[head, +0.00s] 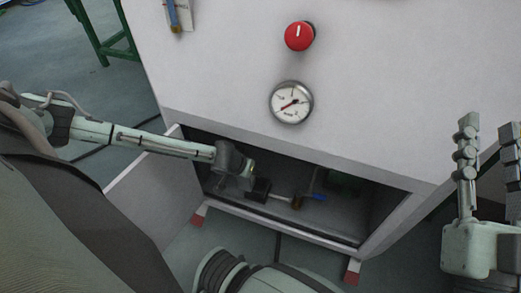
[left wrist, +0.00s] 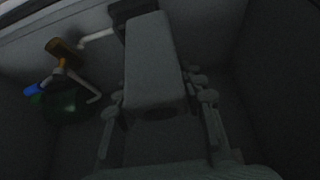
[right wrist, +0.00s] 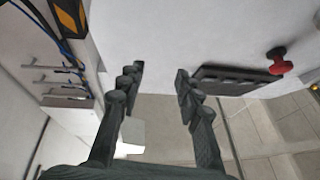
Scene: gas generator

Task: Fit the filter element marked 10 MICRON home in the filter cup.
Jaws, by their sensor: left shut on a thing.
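My left gripper (head: 238,180) is inside the low cabinet compartment. In the left wrist view its fingers (left wrist: 160,100) are shut on a long grey block (left wrist: 151,55). I see no marking on the block, so I cannot tell whether it is the filter element. A black block (head: 258,190) sits beside the gripper; it shows dark at the top of the left wrist view (left wrist: 130,12). A pale pipe runs from it to an amber fitting (left wrist: 64,52), possibly the cup. My right gripper (head: 490,140) is open and empty outside the cabinet, at the right.
The white cabinet (head: 220,70) carries a red knob (head: 299,36) and a round gauge (head: 291,102). The compartment's lower edge (head: 290,228) and side walls surround the left gripper. A blue handle (head: 319,197) is near the amber fitting. A green stand (head: 103,35) is at the back left.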

